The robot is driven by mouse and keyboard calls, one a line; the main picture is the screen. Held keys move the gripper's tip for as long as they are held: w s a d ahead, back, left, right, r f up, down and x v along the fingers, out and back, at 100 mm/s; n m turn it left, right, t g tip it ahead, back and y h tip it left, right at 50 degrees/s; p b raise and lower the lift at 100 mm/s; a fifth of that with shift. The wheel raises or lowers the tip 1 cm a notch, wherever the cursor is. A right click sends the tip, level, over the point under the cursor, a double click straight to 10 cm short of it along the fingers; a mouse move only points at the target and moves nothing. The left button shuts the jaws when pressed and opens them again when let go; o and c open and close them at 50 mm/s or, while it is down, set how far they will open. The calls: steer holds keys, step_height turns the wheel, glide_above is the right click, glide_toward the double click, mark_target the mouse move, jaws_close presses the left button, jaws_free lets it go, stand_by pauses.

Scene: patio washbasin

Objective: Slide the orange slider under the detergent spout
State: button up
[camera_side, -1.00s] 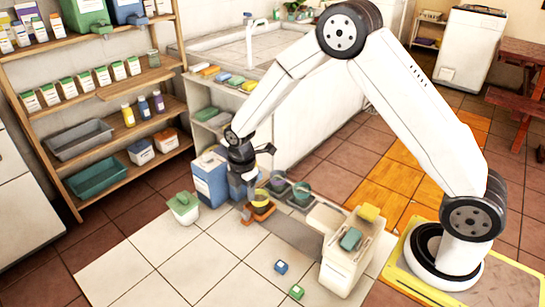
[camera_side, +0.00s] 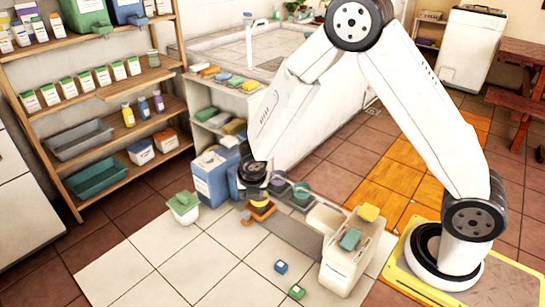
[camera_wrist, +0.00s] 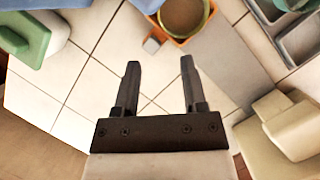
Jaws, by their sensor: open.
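The orange slider (camera_side: 264,213) sits low beside the blue container, with a yellow-rimmed round bowl (camera_side: 260,198) on it. In the wrist view the slider (camera_wrist: 181,41) is at the top edge, cut off, and the bowl (camera_wrist: 184,14) shows a brown inside. A small grey block (camera_wrist: 152,45) stands at its near side. My gripper (camera_wrist: 160,66) is open and empty, its fingertips just short of that block, with tiles between the fingers. In the side view my wrist partly hides the slider area. I cannot clearly make out the detergent spout.
A blue container (camera_side: 209,180) stands behind left of the slider, a white bin with green lid (camera_side: 184,207) to the left. A grey track with dark trays (camera_wrist: 297,42) and a cream dispenser-like unit (camera_side: 345,265) lie right. Front tiles are mostly clear, with two small blocks.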

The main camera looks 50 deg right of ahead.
mark_target(247, 212)
steer(key=n, duration=0.1)
steer(key=s+a+n, duration=0.1)
steer(key=a+n, duration=0.1)
steer(key=n, duration=0.1)
steer(key=shift+s+f+t+y, duration=0.1)
steer(key=shift+s+t+y, duration=0.15)
steer(key=shift+t+y, duration=0.15)
steer(key=shift+w+f, duration=0.1)
steer(key=shift+f, duration=0.1)
steer(key=shift+x, duration=3.7)
jaws_close()
